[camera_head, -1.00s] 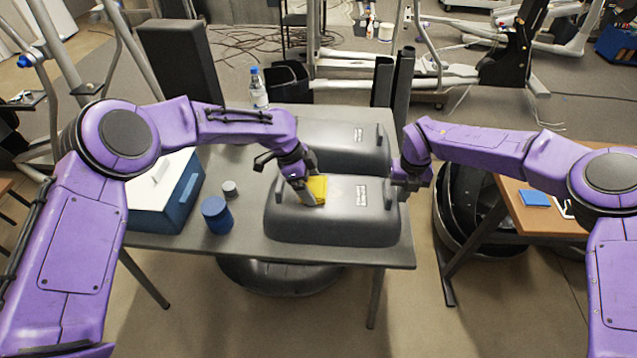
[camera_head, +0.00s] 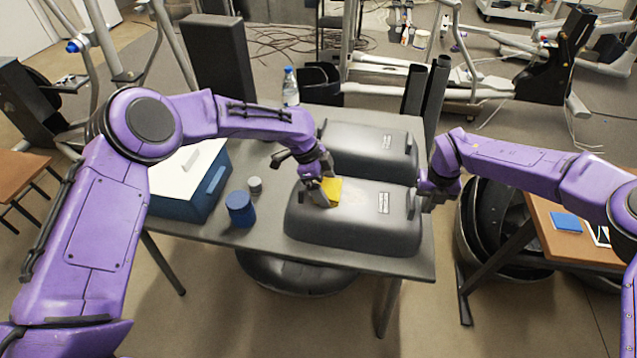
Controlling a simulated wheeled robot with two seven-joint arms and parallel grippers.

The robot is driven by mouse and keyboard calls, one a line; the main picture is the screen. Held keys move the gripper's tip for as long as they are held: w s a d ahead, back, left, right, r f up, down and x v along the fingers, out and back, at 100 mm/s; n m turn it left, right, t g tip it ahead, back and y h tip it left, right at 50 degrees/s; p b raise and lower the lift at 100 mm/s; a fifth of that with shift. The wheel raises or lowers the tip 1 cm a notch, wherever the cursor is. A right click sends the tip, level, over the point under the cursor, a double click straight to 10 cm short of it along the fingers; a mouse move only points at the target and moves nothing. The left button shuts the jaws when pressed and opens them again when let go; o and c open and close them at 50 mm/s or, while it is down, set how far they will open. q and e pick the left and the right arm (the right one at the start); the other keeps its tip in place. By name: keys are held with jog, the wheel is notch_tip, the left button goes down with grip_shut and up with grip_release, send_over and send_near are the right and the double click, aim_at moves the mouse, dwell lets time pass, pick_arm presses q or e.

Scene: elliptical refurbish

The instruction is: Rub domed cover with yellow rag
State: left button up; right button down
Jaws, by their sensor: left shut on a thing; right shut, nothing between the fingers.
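The near domed cover (camera_head: 350,228) is dark grey with a small label and lies on the grey table (camera_head: 265,262). A second similar cover (camera_head: 366,145) lies behind it. My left gripper (camera_head: 322,193) is shut on the yellow rag (camera_head: 333,187), which lies against the top left of the near cover. The fingers hide part of the rag. A paler smudged patch shows on the cover just right of the rag. My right gripper (camera_head: 427,200) is shut and empty at the near cover's right end; I cannot tell whether it touches the cover.
A blue box with a white lid (camera_head: 190,190), a blue jar (camera_head: 239,209) and a small grey cylinder (camera_head: 255,186) stand left of the cover. A bottle (camera_head: 290,88) stands behind. A wooden table (camera_head: 577,243) is at right.

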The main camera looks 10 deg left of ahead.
pick_arm(q)
jog(key=shift+d, duration=5.9)
jog(key=shift+s+f, duration=0.1)
jog(key=shift+s, duration=0.1)
pick_arm(e)
jog(key=shift+d, duration=0.1)
pick_arm(q)
jog(key=shift+a, duration=7.1)
send_near(373, 201)
jog(key=shift+s+a+f, duration=0.1)
jog(key=shift+a+f, duration=0.25)
jog(key=shift+f, duration=0.6)
jog(key=shift+a+f, duration=0.3)
jog(key=shift+f, duration=0.65)
jog(key=shift+s+a+f, duration=0.1)
jog(key=shift+a+f, duration=0.25)
jog(key=shift+f, duration=0.65)
jog(key=shift+w+d, duration=0.15)
jog(key=shift+d, duration=2.05)
jog(key=shift+a+r, duration=0.15)
jog(key=shift+r, duration=2.95)
